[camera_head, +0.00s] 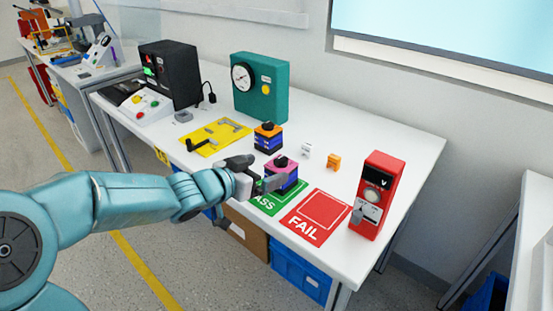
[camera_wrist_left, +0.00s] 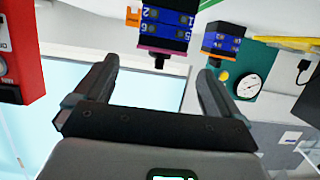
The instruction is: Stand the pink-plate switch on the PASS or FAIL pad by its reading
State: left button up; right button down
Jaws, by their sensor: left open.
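The pink-plate switch (camera_head: 289,173) has a blue body, a pink top plate and a black knob. It appears upright at the back of the green PASS pad (camera_head: 265,206); the gripper partly hides its base. My left gripper (camera_head: 259,176) is open beside it. In the left wrist view, which is upside down, the switch (camera_wrist_left: 165,28) shows numbered terminals, and its knob lies in line with the gap between the open fingers (camera_wrist_left: 155,70). The red FAIL pad (camera_head: 316,217) is bare. The red meter (camera_head: 377,190) stands right of it; its reading is too small to tell. My right gripper is out of view.
An orange-plate switch (camera_head: 268,138) stands just behind. Small white (camera_head: 306,151) and orange (camera_head: 334,161) pieces lie to its right. A teal gauge box (camera_head: 262,88), a yellow plate (camera_head: 217,137) and a black unit (camera_head: 170,75) stand farther back. The table's front edge is close.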

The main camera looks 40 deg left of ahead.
pick_arm(q)
jog(key=v, duration=0.2)
jog(key=shift+s, duration=0.4)
dwell(0.3)
